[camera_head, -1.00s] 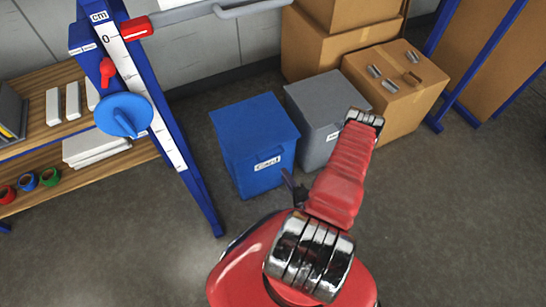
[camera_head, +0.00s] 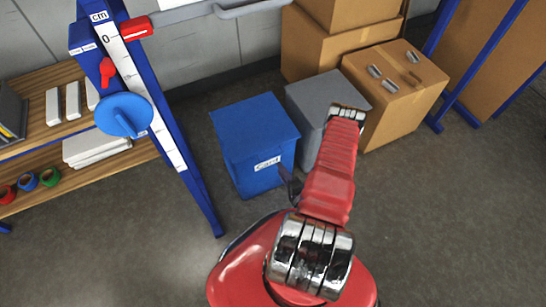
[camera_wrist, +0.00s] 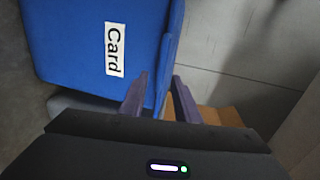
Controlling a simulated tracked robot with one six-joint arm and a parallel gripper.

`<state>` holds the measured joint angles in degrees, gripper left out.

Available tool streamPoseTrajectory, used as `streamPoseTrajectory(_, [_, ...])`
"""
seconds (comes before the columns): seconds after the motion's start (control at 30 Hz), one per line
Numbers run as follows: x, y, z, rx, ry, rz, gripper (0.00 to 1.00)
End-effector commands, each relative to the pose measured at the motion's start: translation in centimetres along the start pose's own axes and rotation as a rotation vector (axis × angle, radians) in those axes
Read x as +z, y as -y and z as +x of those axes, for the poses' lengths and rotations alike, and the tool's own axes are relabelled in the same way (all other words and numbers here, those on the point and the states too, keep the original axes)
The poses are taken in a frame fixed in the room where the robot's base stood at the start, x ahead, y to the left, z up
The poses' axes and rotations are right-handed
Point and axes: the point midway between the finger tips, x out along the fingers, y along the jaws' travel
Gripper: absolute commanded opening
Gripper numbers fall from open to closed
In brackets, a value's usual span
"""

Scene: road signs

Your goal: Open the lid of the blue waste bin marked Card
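The blue waste bin (camera_head: 235,150) with a white Card label (camera_head: 267,164) stands on the floor, its lid (camera_head: 254,120) shut. In the wrist view the bin (camera_wrist: 80,45) appears turned on its side, with the Card label (camera_wrist: 115,50) left of my fingers and the lid's rim (camera_wrist: 168,55) running between their directions. My gripper (camera_wrist: 160,75) is open and empty, with one dark finger on each side of the rim's line. I cannot tell whether either finger touches it. In the head view my gripper is mostly hidden by my red arm, near the bin's front right side.
A grey bin (camera_head: 318,95) stands close to the blue bin's right. Cardboard boxes (camera_head: 392,100) are stacked behind it. A blue post with a scale (camera_head: 160,130) and a wooden shelf (camera_head: 80,130) are on the left. The floor in front is open.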

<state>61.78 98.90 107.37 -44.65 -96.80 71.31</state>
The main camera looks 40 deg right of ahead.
Motion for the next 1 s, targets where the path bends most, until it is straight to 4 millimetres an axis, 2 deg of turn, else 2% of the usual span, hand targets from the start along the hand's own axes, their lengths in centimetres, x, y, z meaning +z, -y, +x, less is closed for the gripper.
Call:
streamPoseTrajectory(0.7, [0.0, 0.1, 8.9, -0.002, 0.000, -0.002, 0.29])
streamPoseTrajectory(1.0, [0.0, 0.0, 9.8, 0.000, -0.001, 0.001, 0.29])
